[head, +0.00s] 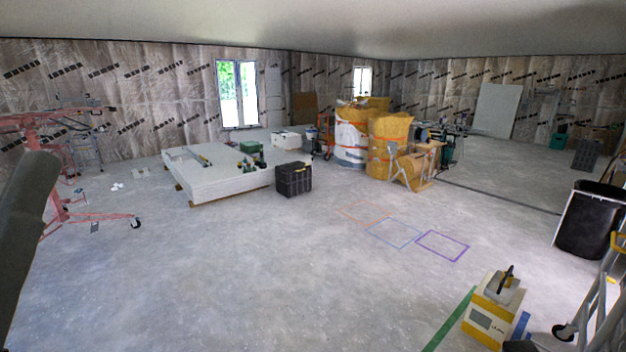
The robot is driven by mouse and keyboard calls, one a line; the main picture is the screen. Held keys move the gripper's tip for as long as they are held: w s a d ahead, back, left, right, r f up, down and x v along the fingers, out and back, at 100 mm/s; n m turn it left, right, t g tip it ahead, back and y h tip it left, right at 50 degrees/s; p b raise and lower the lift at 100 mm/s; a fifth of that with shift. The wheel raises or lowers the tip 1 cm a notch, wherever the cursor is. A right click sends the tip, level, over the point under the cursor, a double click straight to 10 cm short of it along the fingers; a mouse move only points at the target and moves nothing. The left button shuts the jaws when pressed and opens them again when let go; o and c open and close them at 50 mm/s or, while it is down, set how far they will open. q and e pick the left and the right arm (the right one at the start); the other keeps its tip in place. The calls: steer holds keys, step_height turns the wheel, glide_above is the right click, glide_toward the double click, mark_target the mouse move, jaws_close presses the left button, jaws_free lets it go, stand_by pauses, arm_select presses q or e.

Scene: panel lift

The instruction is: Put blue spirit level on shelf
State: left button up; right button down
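I cannot clearly make out a blue spirit level. A narrow blue strip (521,326) shows on the right side of a yellow and grey box at the lower right, but I cannot tell whether it is a level or a floor marking. No shelf can be clearly picked out. A grey-green tube, probably a link of my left arm, crosses the left edge. Neither of my grippers is in view.
The yellow and grey box (494,308) stands beside a green floor strip (450,319). A ladder (597,305) and black bin (590,222) are at the right. A white panel stack (215,180), black crate (293,179) and red lift frame (58,150) stand farther off. The middle floor is clear.

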mark_target(521, 346)
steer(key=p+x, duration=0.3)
steer(key=p, duration=1.5)
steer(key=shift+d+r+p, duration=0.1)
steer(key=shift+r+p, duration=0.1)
steer(key=shift+p, duration=0.15)
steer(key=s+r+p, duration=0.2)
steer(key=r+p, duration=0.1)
steer(key=p, duration=1.1)
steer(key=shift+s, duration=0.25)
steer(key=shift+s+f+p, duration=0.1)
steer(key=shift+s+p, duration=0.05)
steer(key=shift+p, duration=0.3)
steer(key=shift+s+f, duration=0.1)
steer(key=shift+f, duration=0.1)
